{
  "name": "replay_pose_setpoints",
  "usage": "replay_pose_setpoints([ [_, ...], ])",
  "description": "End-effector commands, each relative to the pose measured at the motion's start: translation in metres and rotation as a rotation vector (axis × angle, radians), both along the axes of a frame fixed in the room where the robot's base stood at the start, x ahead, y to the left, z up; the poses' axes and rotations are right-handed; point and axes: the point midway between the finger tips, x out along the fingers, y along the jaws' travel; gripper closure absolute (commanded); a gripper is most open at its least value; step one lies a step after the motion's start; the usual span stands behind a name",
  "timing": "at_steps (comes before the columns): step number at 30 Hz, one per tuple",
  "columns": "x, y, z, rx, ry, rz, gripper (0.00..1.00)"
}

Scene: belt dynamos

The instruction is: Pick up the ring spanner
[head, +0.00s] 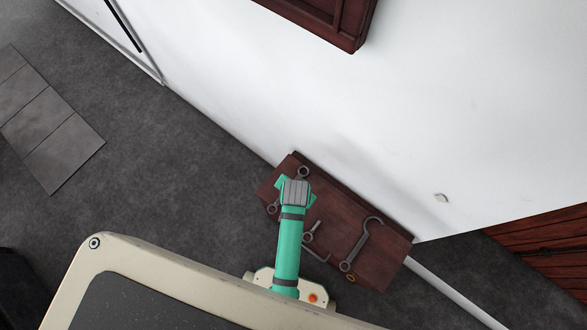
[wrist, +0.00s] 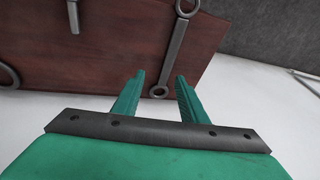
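The ring spanner is grey, with a ring at each end, and lies on a dark wooden bench top. In the head view one ring end (head: 303,172) shows above my gripper (head: 296,192) and the other to its lower left; the middle is hidden by the gripper. In the wrist view the spanner (wrist: 174,45) runs from the top edge down to a ring end near the bench's edge. That ring appears between the fingertips of my gripper (wrist: 160,76). The fingers are apart with nothing held; their height above the spanner is hard to tell.
The bench (head: 333,211) stands against a white wall. A hook-shaped spanner (head: 361,243), a smaller tool (head: 311,232), a bent bar (head: 317,254) and a small brass-coloured ring (head: 351,278) lie right of my gripper. A dark red cabinet (head: 325,15) hangs on the wall.

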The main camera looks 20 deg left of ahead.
Motion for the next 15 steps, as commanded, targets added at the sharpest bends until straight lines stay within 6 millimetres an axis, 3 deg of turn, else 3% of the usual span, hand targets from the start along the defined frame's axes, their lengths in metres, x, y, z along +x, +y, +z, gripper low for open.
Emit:
replay_pose_setpoints([
  [1,0.014,0.005,0.004,-0.006,0.039,-0.005,0.61],
  [6,0.035,0.016,0.019,-0.039,0.188,-0.036,0.61],
  [15,0.048,0.022,0.041,-0.083,0.319,-0.073,0.61],
])
